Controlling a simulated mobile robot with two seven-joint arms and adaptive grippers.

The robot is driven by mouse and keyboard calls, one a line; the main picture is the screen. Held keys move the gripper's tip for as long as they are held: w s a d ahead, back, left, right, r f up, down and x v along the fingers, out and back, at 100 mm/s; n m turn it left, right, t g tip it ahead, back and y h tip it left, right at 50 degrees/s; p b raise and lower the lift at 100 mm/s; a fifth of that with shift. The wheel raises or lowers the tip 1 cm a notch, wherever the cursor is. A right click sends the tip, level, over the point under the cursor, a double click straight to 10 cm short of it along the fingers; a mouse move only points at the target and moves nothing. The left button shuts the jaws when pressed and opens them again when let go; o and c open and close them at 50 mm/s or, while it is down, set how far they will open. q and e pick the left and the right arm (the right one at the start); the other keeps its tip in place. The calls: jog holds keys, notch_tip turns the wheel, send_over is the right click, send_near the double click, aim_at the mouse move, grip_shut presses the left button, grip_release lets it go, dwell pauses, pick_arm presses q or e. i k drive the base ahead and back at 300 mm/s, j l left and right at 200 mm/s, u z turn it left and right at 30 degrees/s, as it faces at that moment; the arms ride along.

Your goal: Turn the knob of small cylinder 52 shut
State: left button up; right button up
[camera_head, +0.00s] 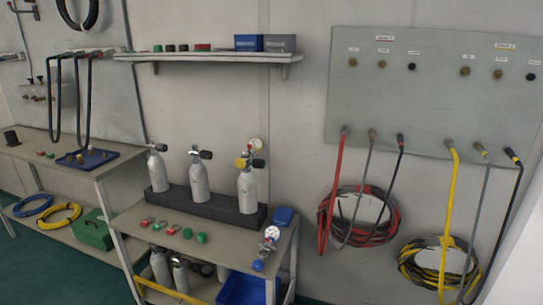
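Three small grey cylinders stand upright in a dark rack (222,208) on the bench: a left one (157,172), a middle one (199,182) and a right one (247,192). Each has a valve with a black knob on its right side: left knob (162,147), middle knob (206,155), right knob (258,163). The right cylinder also has a yellow fitting (241,163) and a round gauge (256,145). I cannot read any number, so I cannot tell which is cylinder 52, or whether any knob is shut. Neither of my grippers is in view.
Small red and green parts (187,233) and a gauge with fittings (271,234) lie on the bench top (222,242). More cylinders (160,267) stand below. A wall shelf (210,58) hangs above. A hose panel (430,100) is at right, a side table (50,152) at left.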

aim_at(257, 164)
jog(key=i+l+u, duration=0.1)
jog(key=i+l, duration=0.6)
jog(key=i+l+u, duration=0.1)
jog(key=i+l, duration=0.55)
jog(key=l, duration=0.1)
